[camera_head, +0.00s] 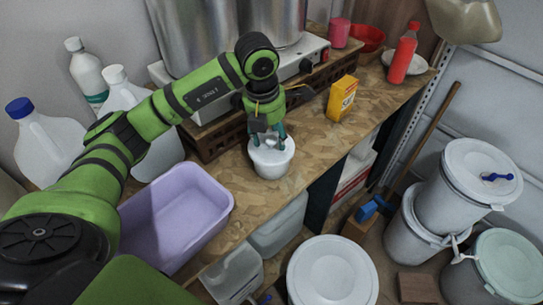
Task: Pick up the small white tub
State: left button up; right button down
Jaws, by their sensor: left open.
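The small white tub (271,160) stands upright on the wooden worktop (318,138), near its front edge. My left gripper (268,139) points down at the tub from above, with its fingers at the tub's top. The fingers are apart. They cover part of the tub's top, and I cannot tell whether they touch it. My right gripper does not show.
A lilac basin (180,215) stands left of the tub, and a yellow box (341,98) stands to the right. A red bottle (403,54) and white jugs (45,140) are on the worktop. Large lidded drums (332,272) stand on the floor below.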

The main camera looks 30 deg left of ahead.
pick_arm(q)
grip_shut()
jog(key=shift+r, duration=0.1)
